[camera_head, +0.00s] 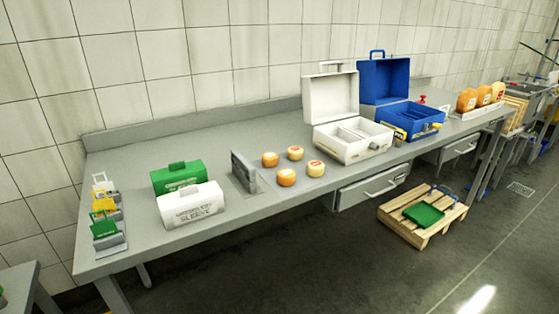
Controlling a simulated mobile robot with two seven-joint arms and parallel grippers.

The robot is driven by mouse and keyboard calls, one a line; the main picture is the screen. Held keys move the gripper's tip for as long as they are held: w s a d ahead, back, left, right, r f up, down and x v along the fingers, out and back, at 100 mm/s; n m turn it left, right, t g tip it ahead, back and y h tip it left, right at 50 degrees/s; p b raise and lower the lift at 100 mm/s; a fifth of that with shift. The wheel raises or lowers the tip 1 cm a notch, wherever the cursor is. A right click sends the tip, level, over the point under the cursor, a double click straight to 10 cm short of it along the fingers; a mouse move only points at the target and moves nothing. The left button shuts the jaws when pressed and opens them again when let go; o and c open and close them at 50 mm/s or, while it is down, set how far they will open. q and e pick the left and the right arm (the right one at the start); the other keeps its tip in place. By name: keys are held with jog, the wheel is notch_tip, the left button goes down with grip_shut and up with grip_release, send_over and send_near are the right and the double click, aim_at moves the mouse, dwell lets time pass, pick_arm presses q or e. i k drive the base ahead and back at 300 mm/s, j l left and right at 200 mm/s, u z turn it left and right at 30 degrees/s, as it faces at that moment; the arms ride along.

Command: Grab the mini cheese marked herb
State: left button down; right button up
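Several mini cheeses sit together on a grey tray or mat (262,182) in the middle of the long steel table. Two are orange: one at the back left (270,159) and one at the front left (286,177). Two are pale yellow: one at the back right (295,153) and one at the front right (316,168). Each seems to bear a small mark on top, too small to read, so I cannot tell which is herb. Neither of my grippers shows in the head view.
An upright grey plate (243,171) stands just left of the cheeses. A green box (178,176) and a white box (190,206) are further left. An open white case (352,152) and blue case (385,80) stand right. A pallet (397,219) lies on the floor.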

aim_at(316, 169)
jog(key=i+l+u, duration=0.55)
jog(key=u, duration=0.15)
jog(key=l, duration=0.1)
